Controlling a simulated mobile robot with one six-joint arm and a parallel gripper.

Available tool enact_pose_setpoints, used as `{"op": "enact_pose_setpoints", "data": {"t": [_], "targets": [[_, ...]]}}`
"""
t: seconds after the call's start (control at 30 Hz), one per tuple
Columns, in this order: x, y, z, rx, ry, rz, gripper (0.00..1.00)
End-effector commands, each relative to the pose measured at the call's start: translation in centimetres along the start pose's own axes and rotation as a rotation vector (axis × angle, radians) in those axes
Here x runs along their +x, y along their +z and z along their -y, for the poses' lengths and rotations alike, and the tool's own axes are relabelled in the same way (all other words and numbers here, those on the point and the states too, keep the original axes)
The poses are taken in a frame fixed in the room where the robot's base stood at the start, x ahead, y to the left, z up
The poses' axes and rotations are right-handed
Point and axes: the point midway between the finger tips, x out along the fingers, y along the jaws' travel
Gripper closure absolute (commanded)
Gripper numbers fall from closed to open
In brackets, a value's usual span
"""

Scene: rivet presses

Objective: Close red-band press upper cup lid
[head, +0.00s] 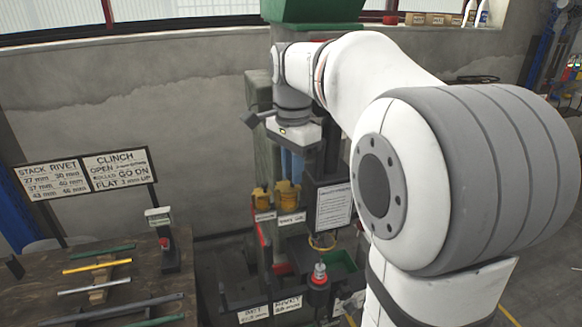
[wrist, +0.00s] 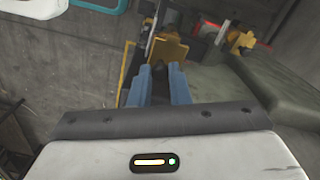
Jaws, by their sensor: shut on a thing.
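The press is a grey-green machine (head: 257,95) against the wall, with a red strip (head: 263,232) low on its front. Two yellow cup parts sit side by side on it, a left one (head: 262,198) and a right one (head: 288,194). My gripper (head: 290,177) points down onto the right one. In the wrist view my blue fingers (wrist: 160,72) are shut on a small dark part at the near edge of a yellow lid (wrist: 168,50), which looks tilted up. The fingertips hide part of the hold, and I cannot tell how far the lid is open.
A notice board (head: 333,206) hangs right of the cups. Below are a green bin (head: 337,262) and a dark post with a red collar (head: 319,281). A wooden bench (head: 60,290) with coloured rods stands left. Grey-green machine body (wrist: 235,88) lies close right of my fingers.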

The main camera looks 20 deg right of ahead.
Motion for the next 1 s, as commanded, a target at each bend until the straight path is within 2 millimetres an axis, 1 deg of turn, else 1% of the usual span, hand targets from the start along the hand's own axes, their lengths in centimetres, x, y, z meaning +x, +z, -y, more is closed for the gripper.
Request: {"op": "enact_pose_setpoints", "data": {"t": [0.37,0.4,0.63,0.67,0.87,1.0], "targets": [[-0.05,0.02,-0.01,0.005,-0.001,0.000,1.00],[-0.04,0.02,-0.01,0.005,-0.001,0.000,0.82],[-0.03,0.02,0.00,0.004,0.000,0.000,0.63],[-0.02,0.03,0.00,0.004,0.000,0.000,0.62],[-0.03,0.03,0.00,0.003,0.000,0.000,0.62],[-0.93,0.00,0.07,0.003,-0.002,-0.001,0.62]]}}
